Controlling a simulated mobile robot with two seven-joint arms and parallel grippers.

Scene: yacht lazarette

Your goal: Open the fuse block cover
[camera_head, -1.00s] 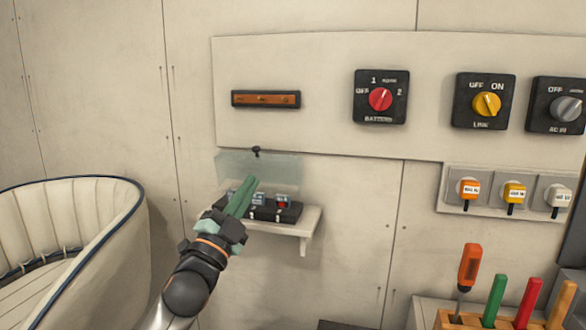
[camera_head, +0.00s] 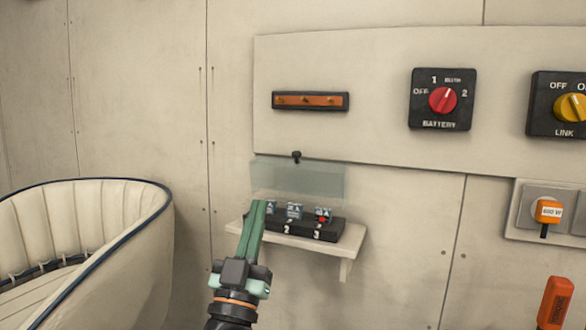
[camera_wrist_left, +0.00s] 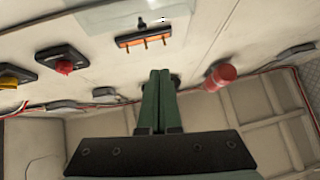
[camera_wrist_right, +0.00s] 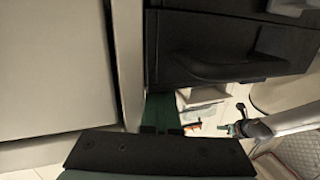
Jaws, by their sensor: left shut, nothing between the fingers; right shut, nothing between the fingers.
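The fuse block (camera_head: 330,233) is a black box with several fuses and numbers, on a small white shelf (camera_head: 273,243) against the wall. Its clear cover (camera_head: 298,180) stands upright behind the fuses, with a black knob (camera_head: 296,157) at its top edge, so the fuses are uncovered. My left gripper (camera_head: 258,203) is shut and empty, its green fingers pointing up in front of the block's left end. Contact cannot be told. Its fingers also show in the left wrist view (camera_wrist_left: 158,75). My right gripper (camera_wrist_right: 160,110) is shut and empty beside dark drawer-like fronts, away from the block.
A copper bus bar (camera_head: 310,101) and a battery switch (camera_head: 441,99) are on the panel above. A cream seat (camera_head: 90,240) stands at left. An orange handle (camera_head: 554,303) rises at lower right.

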